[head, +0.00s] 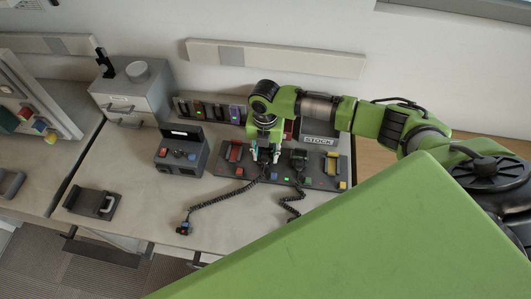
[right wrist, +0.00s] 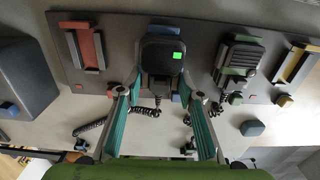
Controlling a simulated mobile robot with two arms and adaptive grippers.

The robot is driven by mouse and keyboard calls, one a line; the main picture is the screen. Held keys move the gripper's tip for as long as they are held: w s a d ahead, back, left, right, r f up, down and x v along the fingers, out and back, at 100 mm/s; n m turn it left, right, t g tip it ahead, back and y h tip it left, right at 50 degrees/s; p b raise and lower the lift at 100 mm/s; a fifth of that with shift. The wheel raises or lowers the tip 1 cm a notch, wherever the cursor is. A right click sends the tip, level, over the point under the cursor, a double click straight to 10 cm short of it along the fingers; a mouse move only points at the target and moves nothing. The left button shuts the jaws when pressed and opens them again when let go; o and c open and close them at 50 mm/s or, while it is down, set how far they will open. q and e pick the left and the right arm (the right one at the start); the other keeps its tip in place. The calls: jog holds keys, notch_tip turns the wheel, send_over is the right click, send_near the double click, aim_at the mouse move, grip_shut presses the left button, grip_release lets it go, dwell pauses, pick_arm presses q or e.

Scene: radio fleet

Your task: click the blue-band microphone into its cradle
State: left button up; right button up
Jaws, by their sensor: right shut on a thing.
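My right gripper (head: 264,154) is over the blue place of the dark cradle panel (head: 315,181), between the red cradle (head: 235,153) and the green-band microphone (head: 299,158). In the right wrist view its fingers (right wrist: 159,95) are on either side of the dark blue-band microphone (right wrist: 160,52), shut on it. A lit green square shows on that microphone's face and a bit of blue below it. The microphone lies in front of the panel and hides its cradle; I cannot tell whether it is seated. My left gripper is not in view.
A coiled cord (head: 215,198) runs from near the gripper to a plug (head: 183,228) on the table. Another hangs from the green-band microphone. The yellow cradle (head: 331,163) is at right.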

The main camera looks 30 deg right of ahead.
jog(key=shift+f+b, duration=0.45)
jog(key=shift+f, duration=0.35)
jog(key=o, duration=1.1)
notch_tip(320, 180, up, 12)
jog(key=shift+r, duration=0.1)
dwell(0.3)
